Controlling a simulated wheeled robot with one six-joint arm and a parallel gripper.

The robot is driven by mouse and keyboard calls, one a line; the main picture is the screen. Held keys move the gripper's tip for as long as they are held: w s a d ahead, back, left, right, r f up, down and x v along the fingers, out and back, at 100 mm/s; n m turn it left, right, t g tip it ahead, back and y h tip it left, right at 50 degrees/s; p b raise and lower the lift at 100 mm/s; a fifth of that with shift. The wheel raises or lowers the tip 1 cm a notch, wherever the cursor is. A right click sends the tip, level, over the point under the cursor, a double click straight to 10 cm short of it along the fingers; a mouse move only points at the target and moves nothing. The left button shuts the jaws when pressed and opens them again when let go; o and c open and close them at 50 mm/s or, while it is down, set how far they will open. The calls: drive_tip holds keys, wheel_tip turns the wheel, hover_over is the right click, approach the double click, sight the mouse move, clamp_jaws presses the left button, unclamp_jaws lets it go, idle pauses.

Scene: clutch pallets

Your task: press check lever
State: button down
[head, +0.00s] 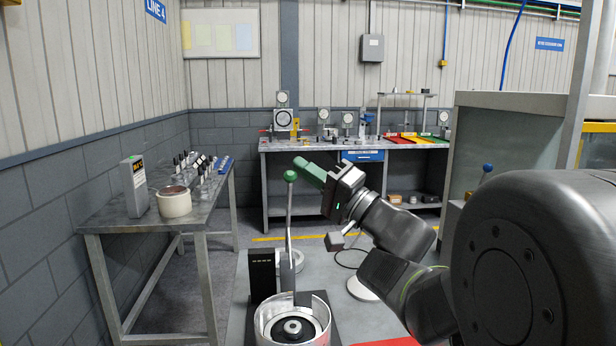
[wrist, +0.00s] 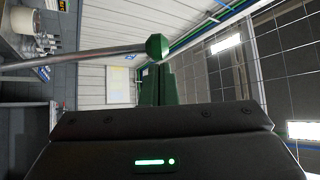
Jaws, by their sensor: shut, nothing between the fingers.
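The check lever (head: 289,215) is an upright grey rod with a green ball knob (head: 290,175) on top. It rises from a small fixture with a black block (head: 262,275) and a round metal housing (head: 292,318) at its foot. My gripper (head: 300,163) has green fingers, shut and empty, with the tips close beside and slightly above the knob. In the wrist view the knob (wrist: 157,46) appears right at the ends of the fingers (wrist: 158,85), and the rod (wrist: 80,57) runs off to the left. I cannot tell whether tips and knob touch.
A steel table (head: 120,213) at left holds a grey box (head: 135,187), a cream round part (head: 174,203) and several small parts. A workbench (head: 345,145) with gauges and coloured trays stands behind. A grey-walled enclosure (head: 520,140) is at right.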

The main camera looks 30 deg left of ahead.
drive_tip(key=s+d+f+n+g+b, duration=0.3)
drive_tip(key=f+b, duration=0.3)
drive_tip(key=b, duration=0.2)
drive_tip(key=s+d+f+n+g+y+b, duration=0.1)
drive_tip(key=s+d+f+n+g+b, duration=0.1)
drive_tip(key=f+n+b, duration=0.3)
drive_tip(key=s+d+f+n+g+y+b, duration=0.1)
drive_tip(key=s+d+f+n+g+b, duration=0.2)
drive_tip(key=f+b, duration=0.5)
drive_tip(key=shift+s+d+n+g+b, duration=0.35)
drive_tip(key=shift+s+g+b, duration=0.35)
drive_tip(key=shift+s+b, duration=0.6)
drive_tip(key=shift+w, duration=0.25)
drive_tip(key=w+d+b, duration=0.1)
drive_tip(key=w+d, duration=0.3)
drive_tip(key=d, duration=0.8)
drive_tip(key=shift+w+f, duration=0.25)
drive_tip(key=shift+f, duration=0.1)
drive_tip(key=shift+a, duration=0.1)
